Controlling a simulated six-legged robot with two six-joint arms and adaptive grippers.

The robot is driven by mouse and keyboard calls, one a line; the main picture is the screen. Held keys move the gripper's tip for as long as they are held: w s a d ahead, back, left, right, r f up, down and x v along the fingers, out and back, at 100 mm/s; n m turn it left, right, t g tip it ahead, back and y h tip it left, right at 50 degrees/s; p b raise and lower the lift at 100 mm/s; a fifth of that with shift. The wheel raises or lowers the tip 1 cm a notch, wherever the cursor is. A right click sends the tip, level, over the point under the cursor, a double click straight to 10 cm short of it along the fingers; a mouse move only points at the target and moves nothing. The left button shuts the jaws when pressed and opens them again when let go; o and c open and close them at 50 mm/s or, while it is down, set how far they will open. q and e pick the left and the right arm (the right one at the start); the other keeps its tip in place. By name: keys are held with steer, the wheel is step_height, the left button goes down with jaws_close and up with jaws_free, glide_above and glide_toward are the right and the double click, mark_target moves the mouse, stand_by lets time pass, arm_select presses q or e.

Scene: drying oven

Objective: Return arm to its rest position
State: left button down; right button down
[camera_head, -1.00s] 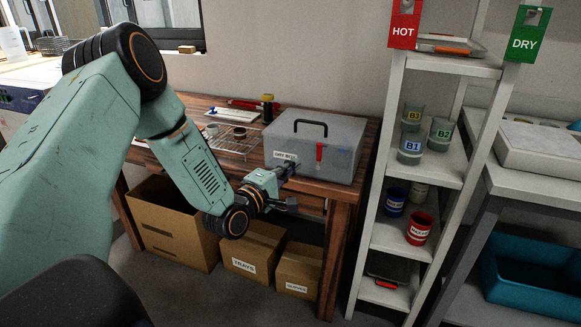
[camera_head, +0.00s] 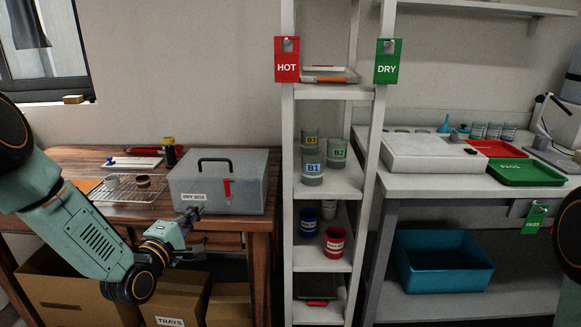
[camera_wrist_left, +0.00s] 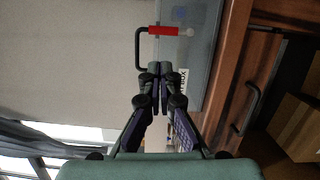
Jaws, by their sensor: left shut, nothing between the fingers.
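My left gripper (camera_head: 190,216) is in front of the grey dry box (camera_head: 240,195) on the wooden table, near its lower left front. In the left wrist view, my left gripper (camera_wrist_left: 154,70) is shut with nothing between its fingers, and the dry box (camera_wrist_left: 200,60) with its red latch lies beyond the fingertips. I cannot tell from these views whether the fingertips touch the box. The box lid is closed and its black handle stands up. Part of an arm of mine shows at the right edge of the head view, but its gripper is out of view.
A white shelf rack with beakers (camera_head: 312,165) and a red cup (camera_head: 334,242) stands right of the table. A wire rack (camera_head: 130,190) lies left of the box. Cardboard boxes (camera_head: 230,305) sit below. A bench with a green tray (camera_head: 525,172) and blue bin (camera_head: 440,265) is at right.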

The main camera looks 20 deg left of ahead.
arm_select(q)
steer(key=s+d+f+m+g, duration=0.5)
steer(key=s+f+m, duration=0.15)
steer(key=f, duration=0.25)
steer(key=s+d+f+m+g, duration=0.4)
steer(key=s+f+m+g, duration=0.1)
steer(key=s+f, duration=0.35)
steer(key=s+d+f+m+g, duration=0.2)
steer(key=s, duration=0.6)
steer(key=s+d+f+m+g, duration=0.2)
steer(key=s+f+g, duration=0.1)
steer(key=s, duration=0.6)
steer(key=s+d+f+m+g, duration=0.1)
steer(key=s+f+m+g, duration=0.2)
steer(key=s, duration=0.5)
steer(key=shift+s+d, duration=0.2)
steer(key=shift+d, duration=0.2)
